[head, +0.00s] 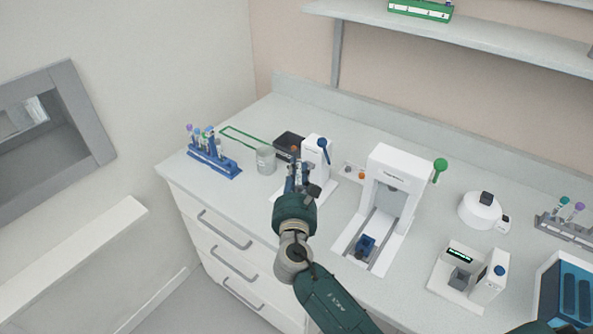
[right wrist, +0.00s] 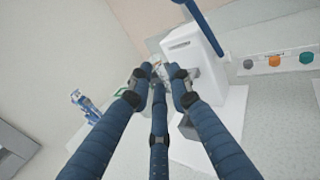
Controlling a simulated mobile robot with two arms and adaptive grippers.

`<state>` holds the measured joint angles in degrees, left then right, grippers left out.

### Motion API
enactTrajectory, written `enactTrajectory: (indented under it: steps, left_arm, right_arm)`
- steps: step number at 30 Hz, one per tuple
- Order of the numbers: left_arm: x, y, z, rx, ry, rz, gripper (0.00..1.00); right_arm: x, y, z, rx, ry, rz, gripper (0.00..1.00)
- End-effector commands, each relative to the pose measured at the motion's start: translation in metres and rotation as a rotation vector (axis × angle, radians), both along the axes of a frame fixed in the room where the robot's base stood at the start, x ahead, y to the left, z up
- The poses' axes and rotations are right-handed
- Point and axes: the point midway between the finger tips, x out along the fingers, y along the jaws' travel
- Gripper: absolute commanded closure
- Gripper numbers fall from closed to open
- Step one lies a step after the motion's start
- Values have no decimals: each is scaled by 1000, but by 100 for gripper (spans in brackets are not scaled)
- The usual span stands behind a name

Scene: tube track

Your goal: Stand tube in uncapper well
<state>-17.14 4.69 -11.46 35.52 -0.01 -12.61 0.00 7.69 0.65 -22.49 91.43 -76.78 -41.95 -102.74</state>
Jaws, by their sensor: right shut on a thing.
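The uncapper appears to be the white upright device with a blue lever (head: 316,150), left of centre on the bench. In the right wrist view the white device (right wrist: 190,55) stands just beyond and right of the fingers, on a white base. My right gripper (head: 298,178) is in front of its left side, in the air. In the right wrist view the fingers of my right gripper (right wrist: 160,75) close together around a small pale thing (right wrist: 155,63), likely the tube, mostly hidden by the fingers. The well cannot be made out clearly. My left gripper is not in view.
A blue rack of tubes (head: 214,160), a grey cup (head: 265,160) and a black box (head: 289,145) stand to the left. A larger white machine (head: 393,185) with a blue holder (head: 365,245) stands to the right. A round white device (head: 480,210) is farther right.

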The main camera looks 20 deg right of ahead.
Motion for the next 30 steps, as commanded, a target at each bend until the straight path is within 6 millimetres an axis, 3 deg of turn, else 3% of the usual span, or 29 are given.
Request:
enactTrajectory:
  steps: [5,30]
  left_arm:
    - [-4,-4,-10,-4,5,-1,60]
    - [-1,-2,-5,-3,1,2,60]
  right_arm:
    - [0,0,-9,1,0,0,93]
    - [0,0,-11,0,0,1,93]
